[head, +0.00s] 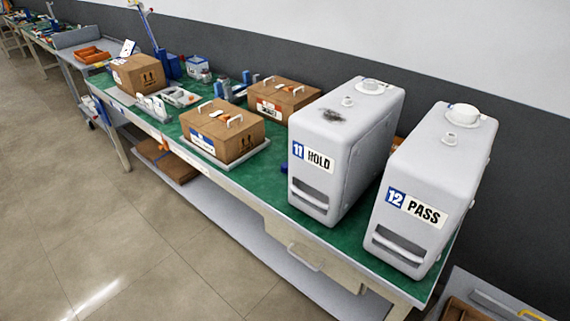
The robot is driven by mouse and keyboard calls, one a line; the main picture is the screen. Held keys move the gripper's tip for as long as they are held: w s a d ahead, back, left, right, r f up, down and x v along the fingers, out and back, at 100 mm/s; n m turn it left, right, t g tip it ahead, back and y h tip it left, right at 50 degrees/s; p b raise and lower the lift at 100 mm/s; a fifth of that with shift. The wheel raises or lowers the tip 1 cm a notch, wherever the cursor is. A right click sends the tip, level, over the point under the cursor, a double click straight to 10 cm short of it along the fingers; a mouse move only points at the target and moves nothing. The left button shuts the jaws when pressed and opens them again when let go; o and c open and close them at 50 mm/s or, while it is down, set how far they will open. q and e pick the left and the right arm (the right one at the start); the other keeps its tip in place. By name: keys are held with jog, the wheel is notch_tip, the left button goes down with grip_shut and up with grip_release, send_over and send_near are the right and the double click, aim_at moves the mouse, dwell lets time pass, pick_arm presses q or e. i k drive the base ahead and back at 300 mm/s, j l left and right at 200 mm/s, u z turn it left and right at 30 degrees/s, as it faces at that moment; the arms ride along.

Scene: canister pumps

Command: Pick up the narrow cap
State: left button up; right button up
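Two grey canisters stand upright at the right end of the green-topped bench. The canister labelled 11 HOLD (330,190) has a small narrow white cap (347,101) on top, in front of a wider white cap (372,86). A dark stain (333,116) marks its top beside the narrow cap. The canister labelled 12 PASS (420,232) also has a small narrow cap (450,138) in front of a wide white cap (463,114). Neither of my grippers is in view.
A cardboard box with a white handle (222,134) sits on a tray left of canister 11. More boxes (282,97) (138,75) and small parts stand farther left along the bench. A dark grey wall band runs behind. The floor in front (100,200) is clear.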

aim_at(284, 169)
jog(key=i+j+z, duration=0.2)
jog(key=i+j, duration=0.15)
jog(key=j, duration=0.3)
jog(key=i+j+z, duration=0.1)
jog(key=j, duration=0.25)
jog(key=i+j+z, duration=0.1)
jog(key=i+j, duration=0.15)
jog(key=i+j+z, duration=0.1)
jog(key=j, duration=0.4)
